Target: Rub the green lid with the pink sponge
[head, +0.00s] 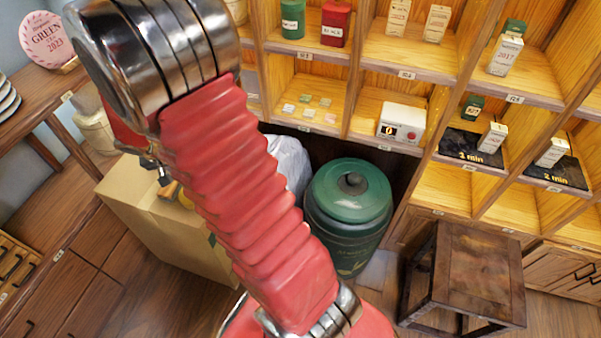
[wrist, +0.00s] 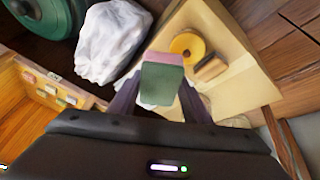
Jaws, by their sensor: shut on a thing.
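The green lid (head: 350,187) with a dark central knob tops a large dark green canister (head: 345,238) on the floor. Part of the lid shows at the top left of the wrist view (wrist: 42,12). In the wrist view my gripper (wrist: 160,88) is shut on the sponge (wrist: 162,84), a block with a green face and a pink edge (wrist: 165,57). The sponge is in front of the open cardboard box (wrist: 225,92) in that view, apart from the lid. My red arm crosses the head view, where I cannot make out the gripper or sponge.
A white bag (head: 291,160) stands between the cardboard box (head: 165,225) and the canister. The box holds a yellow ring (wrist: 187,46) and a brown block (wrist: 210,68). Shelves stand behind the canister. A dark wooden stool (head: 478,262) stands to its right.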

